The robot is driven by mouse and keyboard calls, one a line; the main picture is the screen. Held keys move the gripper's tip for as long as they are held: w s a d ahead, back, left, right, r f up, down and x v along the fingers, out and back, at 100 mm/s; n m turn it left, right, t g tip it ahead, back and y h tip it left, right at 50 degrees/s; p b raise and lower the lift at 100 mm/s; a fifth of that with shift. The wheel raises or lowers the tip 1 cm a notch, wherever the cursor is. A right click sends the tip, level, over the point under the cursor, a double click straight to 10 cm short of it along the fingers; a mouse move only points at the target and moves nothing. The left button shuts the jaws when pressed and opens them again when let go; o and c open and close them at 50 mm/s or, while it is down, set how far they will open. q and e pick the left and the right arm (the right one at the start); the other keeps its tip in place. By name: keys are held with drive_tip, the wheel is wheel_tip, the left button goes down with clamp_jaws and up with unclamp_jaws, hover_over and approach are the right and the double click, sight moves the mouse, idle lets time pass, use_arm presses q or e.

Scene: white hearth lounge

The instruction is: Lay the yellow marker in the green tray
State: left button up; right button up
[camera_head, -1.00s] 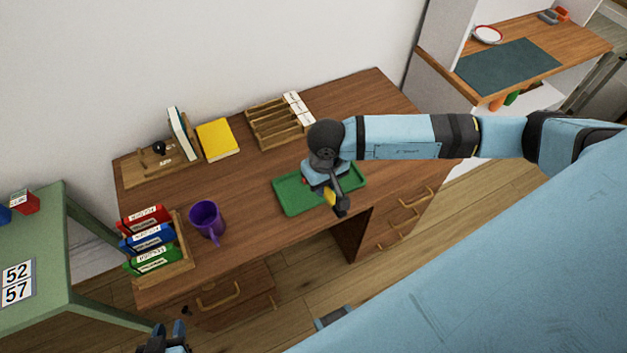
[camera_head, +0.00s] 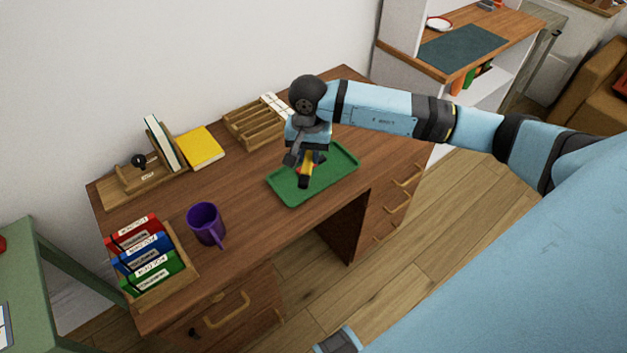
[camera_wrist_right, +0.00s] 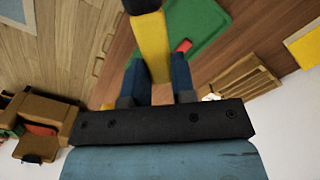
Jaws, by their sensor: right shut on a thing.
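The yellow marker (camera_head: 308,169) is held in my right gripper (camera_head: 309,157), low over the green tray (camera_head: 341,173) on the desk. In the right wrist view the marker (camera_wrist_right: 152,45) stands between the two blue fingers of the gripper (camera_wrist_right: 158,78), its dark end pointing away from the palm. I cannot tell whether the marker touches the tray. The tray (camera_wrist_right: 203,25) also shows there, with a small red thing (camera_wrist_right: 184,45) at it. My left gripper is out of view.
A purple mug (camera_head: 205,225) stands left of the tray. A rack of red, blue and green binders (camera_head: 143,255) is at the desk's left end. A yellow book (camera_head: 200,147) and a wooden slotted organizer (camera_head: 253,124) lie along the back. Bare desk lies between mug and tray.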

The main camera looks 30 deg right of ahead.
drive_tip(key=w+d+r+m+b, duration=0.1)
drive_tip(key=w+d+m+b, duration=0.5)
drive_tip(key=d+m+b, duration=0.15)
drive_tip(key=m+b, duration=0.2)
hover_over(318, 180)
drive_tip(key=shift+n, duration=0.25)
wheel_tip(318, 180, down, 16)
drive_tip(key=shift+s+r, duration=0.1)
wheel_tip(318, 180, down, 4)
drive_tip(key=shift+r, duration=0.25)
drive_tip(key=shift+f, duration=0.15)
drive_tip(key=o, duration=0.6)
